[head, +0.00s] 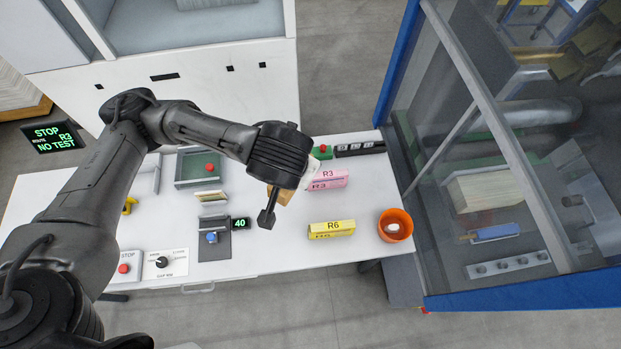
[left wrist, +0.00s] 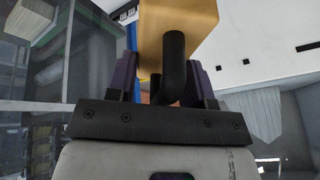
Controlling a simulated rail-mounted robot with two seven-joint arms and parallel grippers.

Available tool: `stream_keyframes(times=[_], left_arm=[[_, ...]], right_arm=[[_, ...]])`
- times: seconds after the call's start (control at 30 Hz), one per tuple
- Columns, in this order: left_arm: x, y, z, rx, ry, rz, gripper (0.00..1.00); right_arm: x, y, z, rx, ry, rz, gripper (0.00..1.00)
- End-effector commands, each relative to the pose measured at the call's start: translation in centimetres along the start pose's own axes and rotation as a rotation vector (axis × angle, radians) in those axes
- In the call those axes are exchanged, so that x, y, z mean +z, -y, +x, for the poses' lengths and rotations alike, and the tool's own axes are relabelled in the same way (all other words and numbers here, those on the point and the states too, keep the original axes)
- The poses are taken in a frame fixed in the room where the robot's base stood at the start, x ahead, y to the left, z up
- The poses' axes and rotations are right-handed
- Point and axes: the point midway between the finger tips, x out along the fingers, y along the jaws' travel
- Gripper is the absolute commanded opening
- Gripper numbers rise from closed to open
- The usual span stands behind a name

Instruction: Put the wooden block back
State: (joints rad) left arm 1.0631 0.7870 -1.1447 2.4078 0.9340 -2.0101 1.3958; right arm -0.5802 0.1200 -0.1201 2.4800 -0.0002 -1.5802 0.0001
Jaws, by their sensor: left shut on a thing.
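The wooden block (head: 285,197) is tan and shows only partly in the head view, under my left gripper's dark wrist. In the left wrist view the block (left wrist: 205,14) is large and close, between and beyond the two dark fingers. My left gripper (left wrist: 162,80) is shut on it. In the head view the gripper (head: 280,188) is over the middle of the white table, left of the pink R3 block (head: 328,181). A black rod hides part of the block in the wrist view. My right gripper is not in view.
A yellow R6 block (head: 332,230) and an orange bowl (head: 396,214) stand to the right on the white table (head: 285,250). A green 40 display (head: 240,223) and button boxes are left. A glass-fronted blue-framed cabinet (head: 395,70) borders the right.

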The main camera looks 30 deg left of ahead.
Motion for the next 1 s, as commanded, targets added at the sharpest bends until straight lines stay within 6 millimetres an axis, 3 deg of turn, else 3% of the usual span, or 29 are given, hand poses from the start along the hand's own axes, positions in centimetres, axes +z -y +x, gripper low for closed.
stream_keyframes(times=[0.13, 0.27, 0.67, 1.0], left_arm=[[0.5, -0.2, 0.8, 0.005, 0.0, -0.001, 0.12], [2.0, -0.6, 3.4, 0.01, 0.002, -0.004, 0.12], [9.3, 0.1, 15.9, -0.004, 0.015, -0.08, 0.12], [13.8, 2.6, 25.9, -0.044, 0.035, -0.204, 0.12]], right_arm=[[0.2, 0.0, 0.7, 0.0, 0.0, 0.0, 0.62], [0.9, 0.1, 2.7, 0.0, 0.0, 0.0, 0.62], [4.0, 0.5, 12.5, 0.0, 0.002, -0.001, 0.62], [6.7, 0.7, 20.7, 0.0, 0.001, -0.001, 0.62]])
